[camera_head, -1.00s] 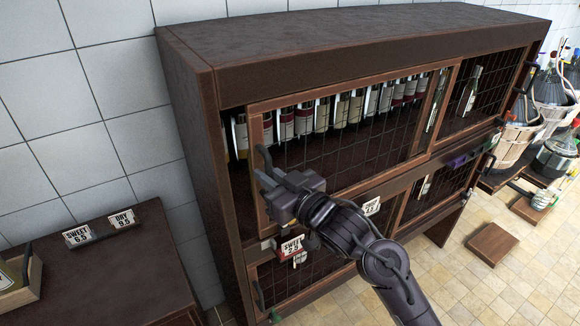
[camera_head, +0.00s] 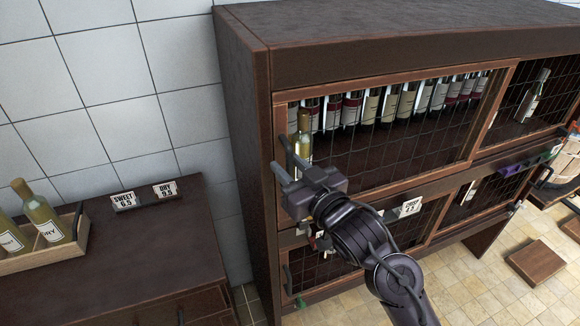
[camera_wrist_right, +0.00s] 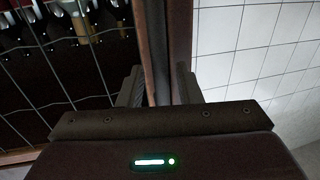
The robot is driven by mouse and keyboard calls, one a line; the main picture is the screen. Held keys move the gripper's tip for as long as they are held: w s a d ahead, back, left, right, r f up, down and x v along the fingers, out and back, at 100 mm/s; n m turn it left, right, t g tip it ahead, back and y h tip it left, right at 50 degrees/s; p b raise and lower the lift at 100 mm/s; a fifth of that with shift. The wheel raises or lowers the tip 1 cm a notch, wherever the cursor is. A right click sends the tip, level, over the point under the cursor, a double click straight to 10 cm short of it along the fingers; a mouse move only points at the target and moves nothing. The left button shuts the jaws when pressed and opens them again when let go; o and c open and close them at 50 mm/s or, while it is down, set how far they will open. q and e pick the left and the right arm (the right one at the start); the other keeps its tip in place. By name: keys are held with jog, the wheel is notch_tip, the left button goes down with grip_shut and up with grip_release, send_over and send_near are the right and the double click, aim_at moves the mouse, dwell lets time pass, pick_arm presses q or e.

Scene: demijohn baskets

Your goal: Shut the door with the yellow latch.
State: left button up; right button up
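The upper left mesh door (camera_head: 390,183) of the dark cabinet has a brown wooden frame, with its left edge close against the cabinet's side post; I cannot tell if it is fully flush. My right gripper (camera_head: 283,161) is at that left edge, fingers apart. In the right wrist view, a dark upright bar (camera_wrist_right: 157,45) stands between the fingers (camera_wrist_right: 160,88); I cannot tell whether they touch it. A small yellowish spot shows beside the gripper, too small and covered to identify as the latch. My left gripper is not in view.
Wine bottles (camera_head: 370,105) stand behind the mesh. A purple latch (camera_head: 520,165) and a green one (camera_head: 300,303) sit on other doors. A low counter (camera_head: 150,255) with price signs and a bottle crate (camera_head: 40,258) stands left. A wooden block (camera_head: 537,262) lies on the floor.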

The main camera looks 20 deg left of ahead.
jog(key=b+v, duration=0.2)
jog(key=v, duration=0.5)
jog(key=shift+s+d, duration=0.15)
jog(key=shift+d, duration=0.1)
